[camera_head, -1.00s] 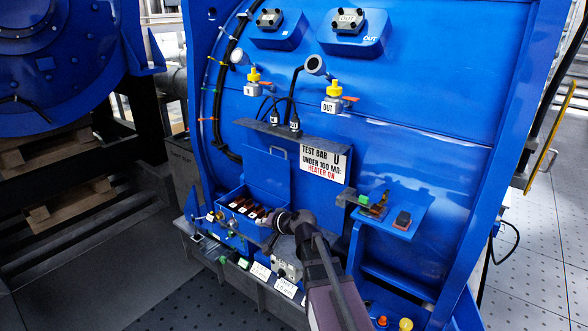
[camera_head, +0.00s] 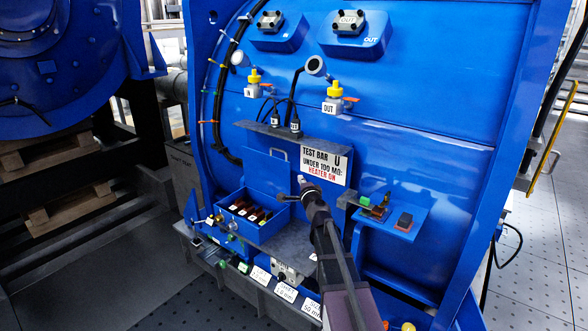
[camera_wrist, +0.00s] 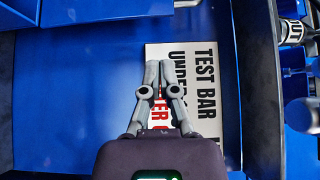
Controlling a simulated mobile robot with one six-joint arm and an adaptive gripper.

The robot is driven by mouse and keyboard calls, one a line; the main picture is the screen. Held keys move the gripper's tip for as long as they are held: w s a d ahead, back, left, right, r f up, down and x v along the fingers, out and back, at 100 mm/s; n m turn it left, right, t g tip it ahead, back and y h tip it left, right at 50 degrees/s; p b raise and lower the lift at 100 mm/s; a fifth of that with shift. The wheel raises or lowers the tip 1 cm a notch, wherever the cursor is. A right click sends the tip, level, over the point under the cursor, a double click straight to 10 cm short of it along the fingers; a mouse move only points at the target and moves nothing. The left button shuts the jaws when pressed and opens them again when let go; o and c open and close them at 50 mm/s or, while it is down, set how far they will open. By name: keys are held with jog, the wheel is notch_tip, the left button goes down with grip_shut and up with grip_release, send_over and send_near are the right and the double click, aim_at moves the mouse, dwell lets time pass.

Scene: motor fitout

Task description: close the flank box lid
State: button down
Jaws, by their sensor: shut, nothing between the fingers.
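The flank box (camera_head: 222,219) is a blue open-topped box low on the blue motor side, with several dark, white-tipped parts inside. Its lid (camera_head: 262,172) appears as an upright blue panel behind the box, with a small grey handle (camera_head: 279,154) near its top. The lid stands open. My gripper (camera_head: 302,180) is right of the lid, in front of the white test bar sign (camera_head: 325,165). In the wrist view my gripper (camera_wrist: 158,66) is shut and empty over the sign (camera_wrist: 205,80). A grey piece at the top edge there (camera_wrist: 187,3) may be the handle.
A dark grey shelf (camera_head: 300,133) with plugs juts out above the lid and sign. A blue bracket (camera_head: 408,222) with small parts is to the right. A grey ledge (camera_head: 285,245) lies beside the box, with labels (camera_head: 285,293) below.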

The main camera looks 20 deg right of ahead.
jog(key=shift+w+d, duration=0.2)
jog(key=shift+w, duration=4.85)
jog(key=shift+r, duration=0.1)
jog(key=shift+s+d, duration=0.1)
jog(key=shift+s, duration=0.1)
jog(key=shift+s, duration=0.1)
